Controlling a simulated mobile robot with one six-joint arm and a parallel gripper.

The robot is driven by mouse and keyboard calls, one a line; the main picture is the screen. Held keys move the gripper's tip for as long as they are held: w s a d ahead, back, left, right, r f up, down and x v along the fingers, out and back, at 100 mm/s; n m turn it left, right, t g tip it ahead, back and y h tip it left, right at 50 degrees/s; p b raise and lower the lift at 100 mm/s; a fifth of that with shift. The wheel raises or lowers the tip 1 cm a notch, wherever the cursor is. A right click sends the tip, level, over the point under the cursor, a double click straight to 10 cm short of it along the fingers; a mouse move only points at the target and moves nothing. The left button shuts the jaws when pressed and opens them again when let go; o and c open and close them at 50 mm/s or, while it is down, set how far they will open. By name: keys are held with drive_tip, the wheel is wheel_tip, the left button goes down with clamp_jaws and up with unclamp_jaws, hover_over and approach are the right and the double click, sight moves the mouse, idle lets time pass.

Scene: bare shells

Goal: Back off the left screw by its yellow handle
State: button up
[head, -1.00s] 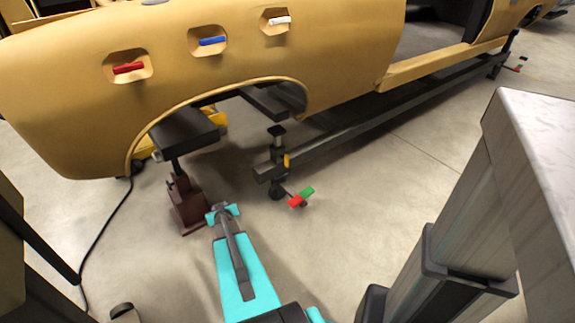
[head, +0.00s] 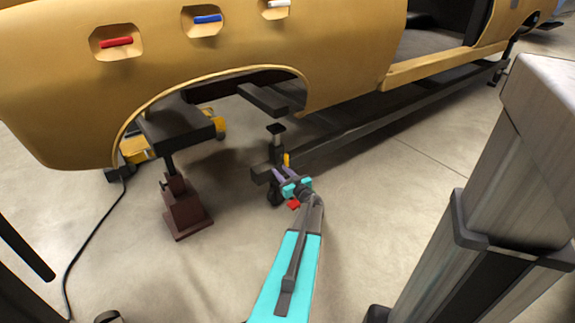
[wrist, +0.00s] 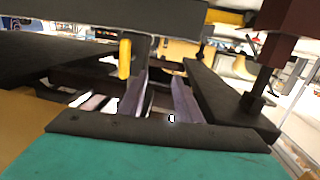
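The yellow handle (head: 286,159) is a small upright piece by the dark screw stand (head: 276,133), below the wheel arch. In the wrist view the yellow handle (wrist: 125,58) hangs under a dark beam, left of and beyond my fingers. My gripper (head: 282,172) reaches in beside the stand, just below the handle in the head view. In the wrist view my gripper (wrist: 159,82) has its two purple-grey fingers apart, with no handle between them. The screw's thread cannot be made out.
A long dark rail (head: 390,122) runs to the back right under the yellow car shell (head: 350,60). A brown jack (head: 185,210) stands to the left. The floor in front is clear.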

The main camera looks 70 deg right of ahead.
drive_tip(key=n+t+y+b, duration=0.1)
drive_tip(key=b, duration=0.2)
approach(288, 160)
drive_tip(key=v, duration=0.3)
drive_tip(key=shift+s+d+f, duration=0.1)
drive_tip(key=shift+s+d, duration=0.05)
drive_tip(key=b+x, duration=0.4)
drive_tip(key=x, duration=0.9)
drive_tip(key=shift+w+d+b, duration=0.15)
drive_tip(key=shift+w+b, duration=0.15)
drive_tip(key=shift+w, duration=0.2)
drive_tip(key=shift+c, duration=0.2)
